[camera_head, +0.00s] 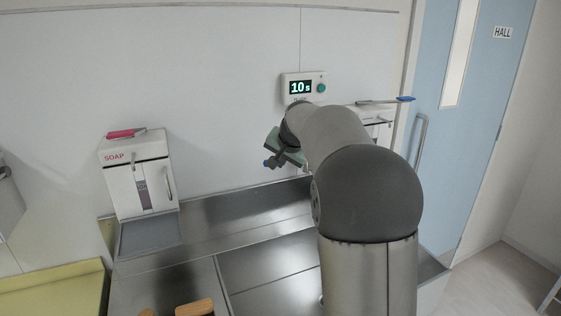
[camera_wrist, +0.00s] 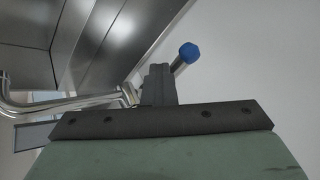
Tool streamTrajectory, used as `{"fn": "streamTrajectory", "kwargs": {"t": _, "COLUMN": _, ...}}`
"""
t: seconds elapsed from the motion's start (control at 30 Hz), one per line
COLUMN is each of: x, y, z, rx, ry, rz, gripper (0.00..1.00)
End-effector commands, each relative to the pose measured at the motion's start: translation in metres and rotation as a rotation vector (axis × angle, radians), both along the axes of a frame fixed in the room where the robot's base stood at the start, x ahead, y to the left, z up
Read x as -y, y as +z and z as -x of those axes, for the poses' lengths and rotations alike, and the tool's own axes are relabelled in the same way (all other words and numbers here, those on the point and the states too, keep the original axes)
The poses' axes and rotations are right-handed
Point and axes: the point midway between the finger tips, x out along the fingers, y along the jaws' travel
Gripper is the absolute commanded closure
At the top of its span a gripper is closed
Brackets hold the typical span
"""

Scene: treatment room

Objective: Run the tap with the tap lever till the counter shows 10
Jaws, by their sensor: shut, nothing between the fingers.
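The counter (camera_head: 301,88) on the wall reads 10 s. The tap lever's blue knob (camera_head: 267,163) shows at the left of my gripper (camera_head: 278,160), over the sink. In the wrist view the blue knob (camera_wrist: 189,52) stands just right of my gripper (camera_wrist: 158,78), whose fingers are shut with nothing between them. The fingers hide part of the lever, and I cannot tell if they touch it. The chrome tap spout (camera_wrist: 62,104) shows at the left of the wrist view. I see no water stream, but my arm hides much of the tap in the head view.
A soap dispenser (camera_head: 137,172) with a red lever (camera_head: 126,133) stands at the left. Another dispenser (camera_head: 377,122) with a blue-ended lever (camera_head: 404,99) is partly behind my arm at the right. The steel sink (camera_head: 190,240) lies below. A blue door (camera_head: 487,95) is at the far right.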

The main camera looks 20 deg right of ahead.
Motion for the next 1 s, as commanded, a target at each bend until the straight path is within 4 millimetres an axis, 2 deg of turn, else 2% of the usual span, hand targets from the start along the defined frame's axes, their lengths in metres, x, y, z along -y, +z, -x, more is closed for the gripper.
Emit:
{"fn": "streamTrajectory", "kwargs": {"t": 0.17, "x": 0.002, "y": -0.002, "z": 0.009, "rx": 0.012, "ry": -0.002, "rz": 0.001, "gripper": 1.00}}
{"fn": "streamTrajectory", "kwargs": {"t": 0.33, "x": 0.009, "y": -0.010, "z": 0.041, "rx": 0.010, "ry": 0.002, "rz": 0.001, "gripper": 1.00}}
{"fn": "streamTrajectory", "kwargs": {"t": 0.4, "x": 0.004, "y": 0.011, "z": 0.051, "rx": 0.012, "ry": 0.006, "rz": 0.002, "gripper": 1.00}}
{"fn": "streamTrajectory", "kwargs": {"t": 0.7, "x": -0.007, "y": 0.058, "z": 0.089, "rx": 0.007, "ry": 0.004, "rz": 0.001, "gripper": 1.00}}
{"fn": "streamTrajectory", "kwargs": {"t": 0.83, "x": -0.010, "y": 0.069, "z": 0.097, "rx": 0.006, "ry": 0.003, "rz": 0.001, "gripper": 1.00}}
{"fn": "streamTrajectory", "kwargs": {"t": 1.0, "x": -0.011, "y": 0.073, "z": 0.101, "rx": 0.002, "ry": 0.004, "rz": 0.000, "gripper": 1.00}}
